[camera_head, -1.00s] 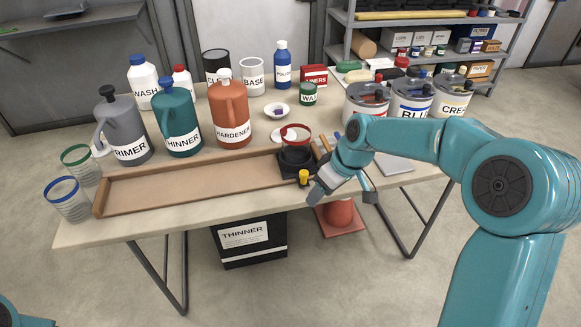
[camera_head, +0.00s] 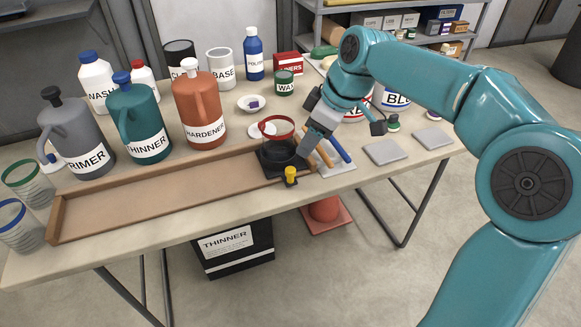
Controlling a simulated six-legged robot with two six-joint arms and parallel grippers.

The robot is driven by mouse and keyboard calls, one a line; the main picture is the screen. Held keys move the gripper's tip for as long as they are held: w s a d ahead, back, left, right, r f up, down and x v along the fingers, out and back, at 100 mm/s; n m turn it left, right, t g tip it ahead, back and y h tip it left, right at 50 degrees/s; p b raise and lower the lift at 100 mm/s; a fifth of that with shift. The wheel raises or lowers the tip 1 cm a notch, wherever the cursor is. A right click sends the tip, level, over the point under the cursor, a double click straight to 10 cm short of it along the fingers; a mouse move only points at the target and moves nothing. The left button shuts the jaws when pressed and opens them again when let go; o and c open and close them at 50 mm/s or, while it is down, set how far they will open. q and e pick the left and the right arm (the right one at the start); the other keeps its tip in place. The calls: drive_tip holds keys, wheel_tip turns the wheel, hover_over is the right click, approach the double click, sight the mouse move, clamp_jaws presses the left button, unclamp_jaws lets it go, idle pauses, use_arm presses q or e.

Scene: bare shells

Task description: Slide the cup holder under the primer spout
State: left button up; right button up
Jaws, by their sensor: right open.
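The black cup holder (camera_head: 278,168) sits at the right end of the wooden tray-like track (camera_head: 165,198). A clear cup with a red rim (camera_head: 278,150) stands in it, and a yellow knob (camera_head: 291,174) is at its front. The grey PRIMER jug (camera_head: 77,140) stands behind the track's left end; a small pale spout part (camera_head: 53,160) shows at its left. My right gripper (camera_head: 305,150) is open, pointing down close to the right side of the cup holder. I cannot tell whether it touches. My left gripper is out of view.
The teal THINNER jug (camera_head: 139,122) and orange HARDENER jug (camera_head: 200,112) stand behind the track. Two glasses (camera_head: 22,210) stand at its left end. Tools with blue and orange handles (camera_head: 338,148) lie right of the holder. The track left of the holder is clear.

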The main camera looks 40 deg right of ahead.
sight(290, 170)
drive_tip(key=b+x, duration=0.1)
drive_tip(key=x, duration=0.8)
drive_tip(key=shift+a+b, duration=0.1)
drive_tip(key=shift+b, duration=0.25)
drive_tip(key=shift+w+a+f, duration=0.1)
drive_tip(key=shift+w+f, duration=0.2)
drive_tip(key=shift+f, duration=0.4)
drive_tip(key=shift+a, duration=0.1)
clamp_jaws()
